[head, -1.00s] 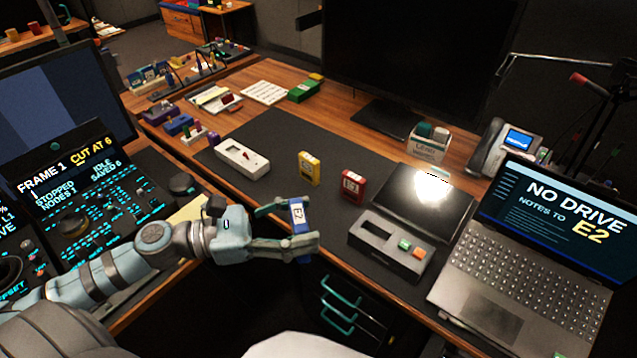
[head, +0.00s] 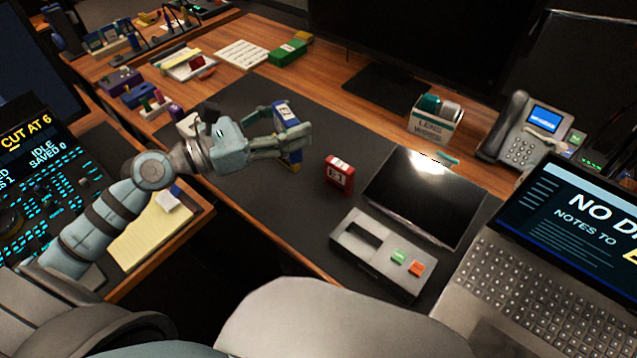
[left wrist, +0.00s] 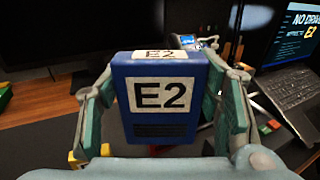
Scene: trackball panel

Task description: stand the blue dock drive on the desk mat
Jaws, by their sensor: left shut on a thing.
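The blue dock drive (head: 289,119), labelled E2, is in my left gripper (head: 283,136). The left wrist view shows the blue drive (left wrist: 161,120) upright between the two fingers, label facing the camera. My left gripper is shut on it, over the dark desk mat (head: 262,92). I cannot tell if the drive's base touches the mat. A yellow drive is mostly hidden behind the gripper; a bit of yellow (left wrist: 75,158) shows at lower left in the wrist view. My right gripper is not in view.
A red drive (head: 339,174) stands on the mat to the right. A grey dock (head: 384,250) with a slot and green and orange buttons, a dark tablet (head: 424,197) and a laptop (head: 520,250) lie further right. A white device (head: 188,125) is partly behind my arm.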

